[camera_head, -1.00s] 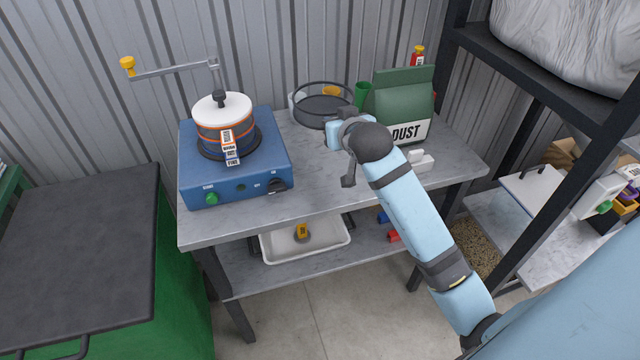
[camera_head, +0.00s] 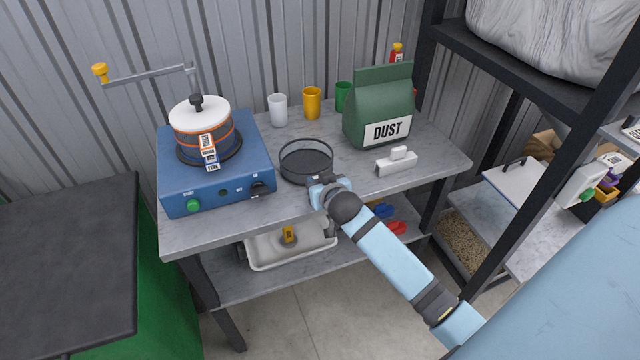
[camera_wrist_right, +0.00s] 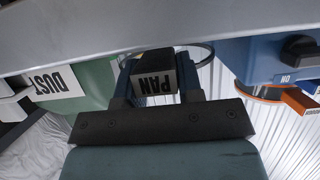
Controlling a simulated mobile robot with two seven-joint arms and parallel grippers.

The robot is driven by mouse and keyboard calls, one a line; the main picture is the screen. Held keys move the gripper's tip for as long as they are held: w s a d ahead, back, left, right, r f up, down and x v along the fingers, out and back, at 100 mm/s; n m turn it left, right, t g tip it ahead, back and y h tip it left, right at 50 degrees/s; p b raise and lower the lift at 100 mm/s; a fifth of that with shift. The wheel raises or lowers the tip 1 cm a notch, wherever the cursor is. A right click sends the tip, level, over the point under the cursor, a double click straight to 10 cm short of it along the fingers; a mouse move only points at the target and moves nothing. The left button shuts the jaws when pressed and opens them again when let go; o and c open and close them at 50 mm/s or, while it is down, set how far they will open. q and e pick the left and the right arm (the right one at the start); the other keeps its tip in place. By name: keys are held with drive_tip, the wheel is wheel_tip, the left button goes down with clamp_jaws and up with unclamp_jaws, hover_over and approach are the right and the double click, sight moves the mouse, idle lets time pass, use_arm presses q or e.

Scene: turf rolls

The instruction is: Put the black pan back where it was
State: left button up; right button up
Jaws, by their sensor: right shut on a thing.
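The black pan (camera_head: 306,166) is a shallow round dish with a thin dark rim, over the middle of the grey table between the blue machine and the green DUST bag. My right gripper (camera_head: 320,186) is at the pan's near side, close to the table's front edge. In the right wrist view my right gripper (camera_wrist_right: 154,84) is shut on the pan's dark block marked PAN (camera_wrist_right: 153,72), with the rim curving behind it. I cannot tell whether the pan touches the tabletop. My left gripper is not in view.
The blue machine (camera_head: 225,185) bears a white-lidded stack (camera_head: 199,116). White, yellow and green cups (camera_head: 312,103) stand behind the pan. The DUST bag (camera_head: 378,108) and a white block (camera_head: 396,162) are to the right. A white tray (camera_head: 262,262) is on the shelf below.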

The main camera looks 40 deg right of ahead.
drive_tip(key=shift+f, duration=0.2)
drive_tip(key=o, duration=1)
drive_tip(key=shift+r, duration=0.2)
drive_tip(key=v, duration=1.1)
drive_tip(key=s+a+f+n+y, duration=0.1)
drive_tip(key=s+a+f+y, duration=0.1)
drive_tip(key=s+a+f, duration=0.3)
drive_tip(key=s+a+f+n+g+y, duration=0.1)
drive_tip(key=s+a+f+n+y, duration=0.1)
drive_tip(key=s+a+f, duration=0.3)
drive_tip(key=s+a+f+n+g+y, duration=0.1)
drive_tip(key=s+a+f+n+y, duration=0.1)
drive_tip(key=s+a+f, duration=0.3)
drive_tip(key=shift+s+a+f, duration=0.1)
drive_tip(key=shift+s+f, duration=0.5)
drive_tip(key=shift+s, duration=0.05)
